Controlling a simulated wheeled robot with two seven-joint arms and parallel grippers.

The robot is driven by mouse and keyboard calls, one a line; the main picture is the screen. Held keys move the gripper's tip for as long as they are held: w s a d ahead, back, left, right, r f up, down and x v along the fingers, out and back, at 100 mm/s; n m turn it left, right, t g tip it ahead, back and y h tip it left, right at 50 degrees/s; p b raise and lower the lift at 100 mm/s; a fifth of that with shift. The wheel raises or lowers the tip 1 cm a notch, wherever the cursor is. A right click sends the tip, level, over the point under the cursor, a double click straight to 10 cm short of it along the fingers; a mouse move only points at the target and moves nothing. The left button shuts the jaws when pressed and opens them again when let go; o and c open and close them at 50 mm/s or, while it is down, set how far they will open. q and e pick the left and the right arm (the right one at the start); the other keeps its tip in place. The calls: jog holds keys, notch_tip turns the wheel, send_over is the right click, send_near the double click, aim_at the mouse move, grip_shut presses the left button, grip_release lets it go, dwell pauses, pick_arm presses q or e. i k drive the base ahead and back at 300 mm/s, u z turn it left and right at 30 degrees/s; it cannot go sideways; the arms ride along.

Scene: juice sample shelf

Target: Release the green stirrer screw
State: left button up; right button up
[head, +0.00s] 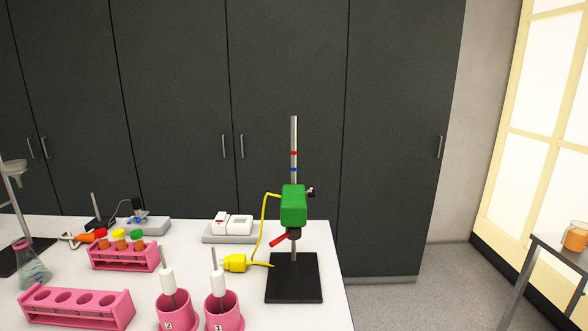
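The green stirrer (293,205) is mounted on an upright metal rod (293,138) that stands on a black base plate (293,291). The rod carries a red band and a blue band above the stirrer. A small dark screw (311,192) sticks out at the stirrer's upper right side. A red piece (280,240) sticks out at the lower left below the green housing. A yellow cable runs from the stirrer to a yellow plug (235,263) on the table. Neither of my grippers shows in the head view.
Two pink cups (224,310) with stirring tools stand at the front. Pink racks (76,322), one with several capped tubes (119,238), a flask (33,268) and a white device (232,226) are to the left. The white table's right edge is just right of the stand.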

aim_at(310, 192)
jog(key=u, duration=2.3)
jog(key=k, duration=1.1)
jog(key=z, duration=1.8)
jog(key=i, duration=0.5)
